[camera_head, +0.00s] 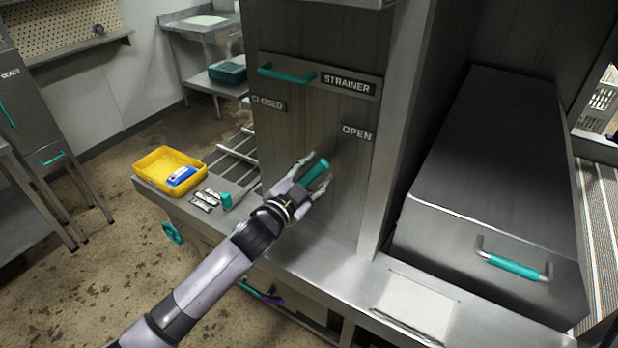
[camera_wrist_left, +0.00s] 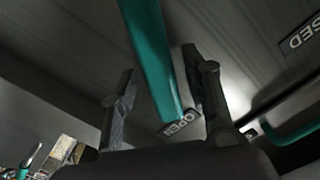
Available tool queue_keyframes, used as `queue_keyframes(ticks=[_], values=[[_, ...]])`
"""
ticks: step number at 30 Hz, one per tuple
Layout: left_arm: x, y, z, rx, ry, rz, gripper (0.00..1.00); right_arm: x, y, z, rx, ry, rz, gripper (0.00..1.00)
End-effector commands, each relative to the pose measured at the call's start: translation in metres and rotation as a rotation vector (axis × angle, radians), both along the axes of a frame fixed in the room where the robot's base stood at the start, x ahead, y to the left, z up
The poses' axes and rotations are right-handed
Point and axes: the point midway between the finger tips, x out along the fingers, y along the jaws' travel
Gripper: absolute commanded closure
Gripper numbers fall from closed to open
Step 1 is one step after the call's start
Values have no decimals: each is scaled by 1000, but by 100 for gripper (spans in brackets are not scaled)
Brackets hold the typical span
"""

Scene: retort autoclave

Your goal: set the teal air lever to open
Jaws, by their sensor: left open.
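The teal air lever (camera_head: 314,171) is on the metal cabinet front, tilted up toward the right below the OPEN label (camera_head: 357,132). The CLOSED label (camera_head: 268,103) is up and to the left of it. My left gripper (camera_head: 314,172) is open at the lever, with a finger on either side in the head view. In the left wrist view the teal lever (camera_wrist_left: 152,55) runs between the two open fingers (camera_wrist_left: 160,92), and the OPEN label (camera_wrist_left: 180,123) lies beyond its end. I cannot tell whether the fingers touch it. My right gripper is out of view.
A teal handle (camera_head: 287,73) sits above the labels beside the STRAINER plate (camera_head: 348,84). A yellow tray (camera_head: 169,168) with a blue item stands on the counter at left. A steel box with a teal handle (camera_head: 513,266) is at right.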

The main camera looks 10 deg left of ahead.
Motion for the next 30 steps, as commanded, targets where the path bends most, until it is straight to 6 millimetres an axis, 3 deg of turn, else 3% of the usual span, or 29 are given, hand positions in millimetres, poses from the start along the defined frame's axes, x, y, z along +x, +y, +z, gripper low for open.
queue_keyframes(ticks=[5,12,18,30], values=[[-20,8,-2,0,2,0,57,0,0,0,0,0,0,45],[-70,25,-3,1,5,0,57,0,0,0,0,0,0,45],[-99,36,-2,1,3,0,57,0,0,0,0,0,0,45],[-112,41,0,1,0,1,57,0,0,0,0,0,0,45]])
